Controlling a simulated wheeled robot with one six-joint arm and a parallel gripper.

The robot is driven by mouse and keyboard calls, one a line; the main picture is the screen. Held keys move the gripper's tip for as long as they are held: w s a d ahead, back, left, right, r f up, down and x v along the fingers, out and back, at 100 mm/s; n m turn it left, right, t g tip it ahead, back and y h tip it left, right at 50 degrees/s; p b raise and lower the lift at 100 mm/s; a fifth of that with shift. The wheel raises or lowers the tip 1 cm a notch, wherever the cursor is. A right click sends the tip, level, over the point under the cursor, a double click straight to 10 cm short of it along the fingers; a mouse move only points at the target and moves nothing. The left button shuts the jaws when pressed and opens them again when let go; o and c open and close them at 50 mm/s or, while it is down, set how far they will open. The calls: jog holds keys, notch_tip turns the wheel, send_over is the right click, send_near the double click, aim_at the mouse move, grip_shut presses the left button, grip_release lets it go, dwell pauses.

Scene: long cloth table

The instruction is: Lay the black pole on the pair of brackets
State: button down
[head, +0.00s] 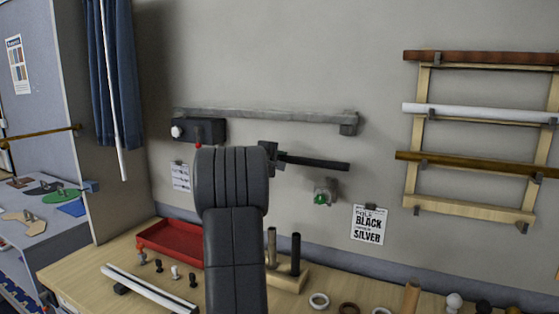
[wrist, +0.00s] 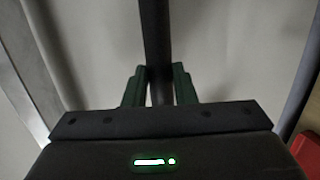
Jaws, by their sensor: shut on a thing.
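The black pole (head: 318,163) is held nearly level in front of the wall, its right end tilted slightly down. My gripper (head: 270,156) is shut on it near the left of its visible length; my arm hides what lies further left. In the wrist view the pole (wrist: 155,40) runs between the two green finger pads of my gripper (wrist: 159,88). A small wall bracket (head: 326,186) with a green part is below the pole's right end, apart from it. A second bracket matching it is not visible; my arm covers the wall to the left.
A grey rail (head: 265,115) runs along the wall above the pole, with a dark box (head: 212,130) under its left end. A wooden rack (head: 412,190) with several poles hangs at right. A red tray (head: 170,240) and upright rods (head: 296,252) stand on the table below.

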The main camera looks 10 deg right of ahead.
jog(key=shift+f+b, duration=0.1)
jog(key=shift+b, duration=0.25)
notch_tip(320, 180, down, 8)
jog(key=b, duration=0.9)
jog(key=c, duration=1.1)
grip_release()
jog(key=shift+f, duration=0.1)
jog(key=shift+a, duration=0.1)
jog(key=b+v, duration=0.2)
jog(key=v, duration=1.1)
jog(key=shift+s+b, duration=0.35)
jog(key=shift+w, duration=0.1)
